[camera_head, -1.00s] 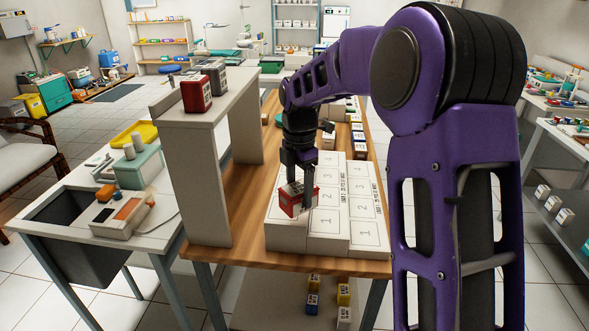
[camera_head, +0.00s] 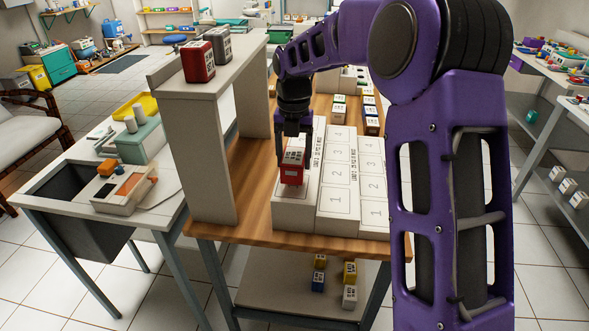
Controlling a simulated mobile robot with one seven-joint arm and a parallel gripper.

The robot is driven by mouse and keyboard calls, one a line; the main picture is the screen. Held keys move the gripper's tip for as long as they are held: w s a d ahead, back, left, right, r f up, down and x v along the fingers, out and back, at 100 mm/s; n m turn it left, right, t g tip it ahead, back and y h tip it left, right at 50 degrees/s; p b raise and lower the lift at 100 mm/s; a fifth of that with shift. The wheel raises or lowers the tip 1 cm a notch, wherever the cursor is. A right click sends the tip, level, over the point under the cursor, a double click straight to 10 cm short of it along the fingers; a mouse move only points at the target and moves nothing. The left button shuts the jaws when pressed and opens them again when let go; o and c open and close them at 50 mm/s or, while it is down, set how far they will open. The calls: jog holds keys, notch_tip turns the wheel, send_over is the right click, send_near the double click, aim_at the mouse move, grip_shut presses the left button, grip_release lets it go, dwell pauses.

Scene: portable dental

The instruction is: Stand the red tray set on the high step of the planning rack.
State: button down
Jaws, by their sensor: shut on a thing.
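My gripper (camera_head: 293,145) points down and is shut on a red box-like tray set (camera_head: 291,169) with a pale printed label. The set is upright, at the near end of the left row of the white planning rack (camera_head: 338,222). I cannot tell whether its bottom touches the step below. The rack has rows of numbered places marked 1, 2 and 3, and a printed strip between rows. The left row looks higher than the others. The rack's far left part is partly hidden by my gripper.
A white raised shelf (camera_head: 190,91) stands left of the rack, carrying another red set (camera_head: 198,62) and a grey set (camera_head: 219,44). Several coloured sets stand behind the rack on the wooden table (camera_head: 257,213). More small boxes (camera_head: 349,296) lie on the lower shelf.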

aim_at(294, 155)
jog(key=shift+f, duration=1.7)
jog(key=shift+f, duration=0.1)
jog(key=shift+c, duration=0.2)
grip_release()
notch_tip(294, 155, up, 12)
jog(key=shift+r+p, duration=0.1)
jog(key=shift+p, duration=0.75)
